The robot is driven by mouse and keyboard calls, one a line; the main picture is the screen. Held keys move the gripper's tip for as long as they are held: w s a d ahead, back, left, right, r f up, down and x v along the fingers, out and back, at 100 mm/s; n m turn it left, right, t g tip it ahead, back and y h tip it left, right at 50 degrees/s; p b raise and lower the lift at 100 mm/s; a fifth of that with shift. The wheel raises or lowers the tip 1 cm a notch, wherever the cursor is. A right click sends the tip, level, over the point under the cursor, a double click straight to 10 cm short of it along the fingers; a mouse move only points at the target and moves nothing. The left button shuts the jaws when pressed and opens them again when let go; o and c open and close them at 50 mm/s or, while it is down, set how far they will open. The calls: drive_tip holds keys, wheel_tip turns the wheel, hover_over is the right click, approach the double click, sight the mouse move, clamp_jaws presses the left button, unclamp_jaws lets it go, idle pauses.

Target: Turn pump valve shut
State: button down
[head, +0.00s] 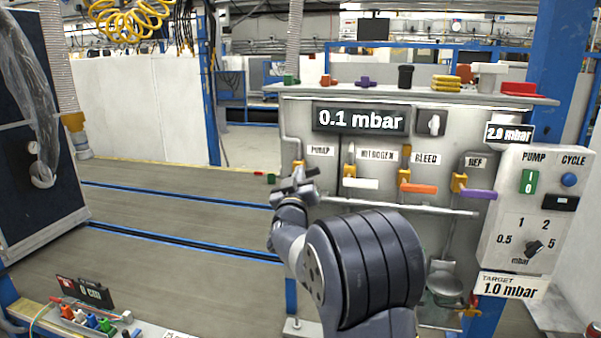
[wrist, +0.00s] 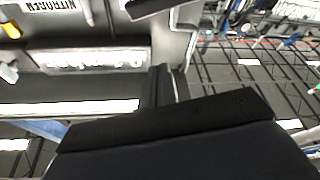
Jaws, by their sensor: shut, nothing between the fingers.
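The pump valve sits under the PUMP label (head: 320,151) at the left end of the grey panel (head: 440,150). Only a bit of its yellow body (head: 298,164) shows in the head view, and my gripper hides the rest, so its handle position cannot be told. My gripper (head: 294,185) is in front of and just below this valve. In the wrist view my gripper (wrist: 163,85) shows its fingers together with nothing between them. Contact with the valve cannot be made out. The display (head: 360,119) reads 0.1 mbar.
To the right are the nitrogen valve with a white handle (head: 360,183), the bleed valve with an orange handle (head: 418,188) and the ref valve with a purple handle (head: 478,194). A rail (head: 400,206) runs below them. The control box (head: 530,215) is at right.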

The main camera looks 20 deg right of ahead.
wheel_tip(320, 180, up, 2)
drive_tip(key=r+p, duration=0.1)
drive_tip(key=p, duration=0.2)
hover_over(312, 172)
drive_tip(key=a, duration=0.3)
drive_tip(key=shift+s+d+f+p, duration=0.15)
drive_tip(key=shift+d+f, duration=0.05)
drive_tip(key=shift+f, duration=0.5)
drive_tip(key=shift+s+d+f+p, duration=0.15)
drive_tip(key=shift+s+d+f, duration=0.05)
drive_tip(key=shift+f, duration=0.55)
drive_tip(key=shift+s+d+f+p, duration=0.15)
drive_tip(key=shift+d+f, duration=0.05)
drive_tip(key=shift+f, duration=0.5)
drive_tip(key=shift+f, duration=0.1)
drive_tip(key=shift+d+f+m+b, duration=0.1)
drive_tip(key=shift+f+m+b, duration=0.35)
drive_tip(key=shift+b, duration=0.7)
drive_tip(key=m+h+b, duration=0.1)
drive_tip(key=b, duration=0.1)
drive_tip(key=f+m+b, duration=0.1)
drive_tip(key=m+b, duration=0.1)
drive_tip(key=shift+s+d+g+h, duration=0.2)
drive_tip(key=shift+g+h, duration=0.2)
drive_tip(key=shift+s+d+m+h+b, duration=0.1)
drive_tip(key=shift+m+h+b, duration=0.2)
drive_tip(key=shift+m+b, duration=0.55)
drive_tip(key=shift+g, duration=0.3)
drive_tip(key=shift+p, duration=0.3)
